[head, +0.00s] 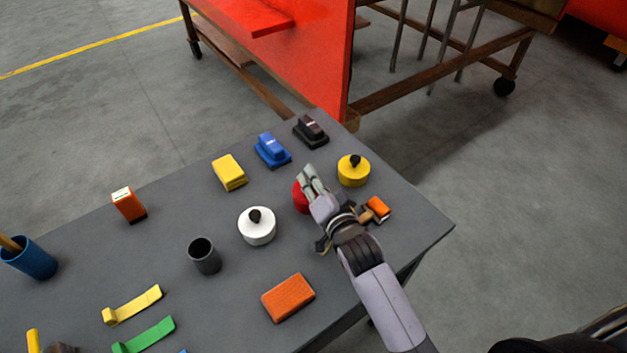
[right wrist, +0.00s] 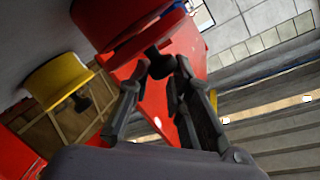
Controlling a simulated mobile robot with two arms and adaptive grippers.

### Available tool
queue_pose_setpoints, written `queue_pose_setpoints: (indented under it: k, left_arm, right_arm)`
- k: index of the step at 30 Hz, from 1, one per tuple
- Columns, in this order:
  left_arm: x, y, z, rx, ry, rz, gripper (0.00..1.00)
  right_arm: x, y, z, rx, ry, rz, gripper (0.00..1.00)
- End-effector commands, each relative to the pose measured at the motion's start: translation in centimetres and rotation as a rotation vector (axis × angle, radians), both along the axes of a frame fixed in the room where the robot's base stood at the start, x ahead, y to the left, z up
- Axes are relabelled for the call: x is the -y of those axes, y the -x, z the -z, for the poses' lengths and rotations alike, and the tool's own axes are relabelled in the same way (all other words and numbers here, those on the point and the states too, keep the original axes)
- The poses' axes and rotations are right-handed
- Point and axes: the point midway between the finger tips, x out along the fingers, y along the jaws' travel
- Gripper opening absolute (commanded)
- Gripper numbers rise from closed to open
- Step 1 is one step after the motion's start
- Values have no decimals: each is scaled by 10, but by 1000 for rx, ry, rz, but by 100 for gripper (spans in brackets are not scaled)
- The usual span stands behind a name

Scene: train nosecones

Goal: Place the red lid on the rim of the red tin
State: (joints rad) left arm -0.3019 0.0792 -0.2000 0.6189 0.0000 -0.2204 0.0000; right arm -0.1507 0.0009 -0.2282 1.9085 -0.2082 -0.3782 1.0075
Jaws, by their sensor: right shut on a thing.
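The red tin (right wrist: 100,18) shows at the top of the right wrist view. The red lid (right wrist: 135,45) is at its mouth, with its black knob (right wrist: 159,66) facing my gripper. I cannot tell whether the lid rests fully on the rim. My right gripper (right wrist: 162,72) is shut on the lid's knob. In the head view, my right gripper (head: 310,178) hides most of the red lid and tin, and only a red edge (head: 299,197) shows. My left gripper is not in view.
A yellow tin with a black knob (head: 353,172) stands close on the right, and a white one (head: 257,227) on the left. An orange-and-brown object (head: 376,209) lies near my right wrist. Blue (head: 271,150) and black (head: 311,131) objects stand behind. The grey table's (head: 420,226) right corner is clear.

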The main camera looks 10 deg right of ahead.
Motion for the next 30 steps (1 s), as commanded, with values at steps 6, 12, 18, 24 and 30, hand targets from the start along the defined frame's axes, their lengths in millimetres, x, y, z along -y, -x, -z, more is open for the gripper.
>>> queue_pose_setpoints:
  k: [6, 12, 18, 24, 30]
  left_arm:
    - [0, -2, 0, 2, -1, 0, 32]
    - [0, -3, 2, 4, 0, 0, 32]
    - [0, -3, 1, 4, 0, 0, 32]
    - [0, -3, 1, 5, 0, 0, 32]
    - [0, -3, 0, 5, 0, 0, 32]
  right_arm:
    - [0, 0, 4, 3, 0, 0, 0]
    - [0, 0, 7, 1, -1, 0, 0]
    - [0, 0, 6, 1, 0, -1, 31]
    - [0, 0, 6, 1, 0, -1, 39]
    - [0, 0, 6, 0, 0, 0, 39]
